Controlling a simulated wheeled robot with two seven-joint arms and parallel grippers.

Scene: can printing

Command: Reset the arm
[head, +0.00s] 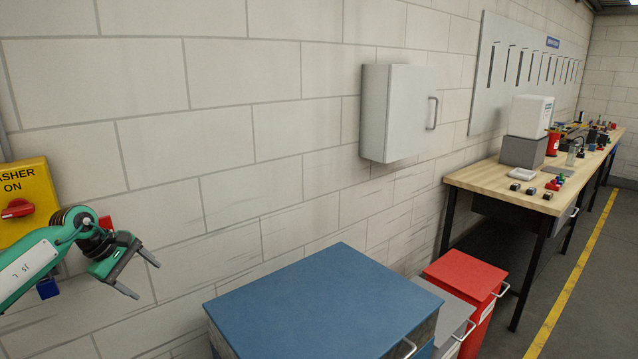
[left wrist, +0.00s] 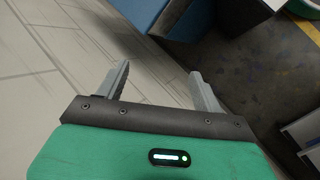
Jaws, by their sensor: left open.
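My left arm comes in from the left in the head view. Its gripper (head: 137,277) is in the air in front of the white block wall, just right of the yellow switch box. Its two grey fingers are apart with nothing between them. In the left wrist view the same gripper (left wrist: 162,90) shows its two fingers spread and empty, with the wall to the left and the floor to the right. My right arm is in neither view.
A yellow box (head: 30,180) with a red switch is on the wall. A blue-topped cabinet (head: 322,300) stands right of my gripper, beside grey (head: 447,308) and red (head: 468,272) bins. A closed white wall cabinet (head: 400,112) hangs above. A cluttered wooden workbench (head: 490,181) runs back right.

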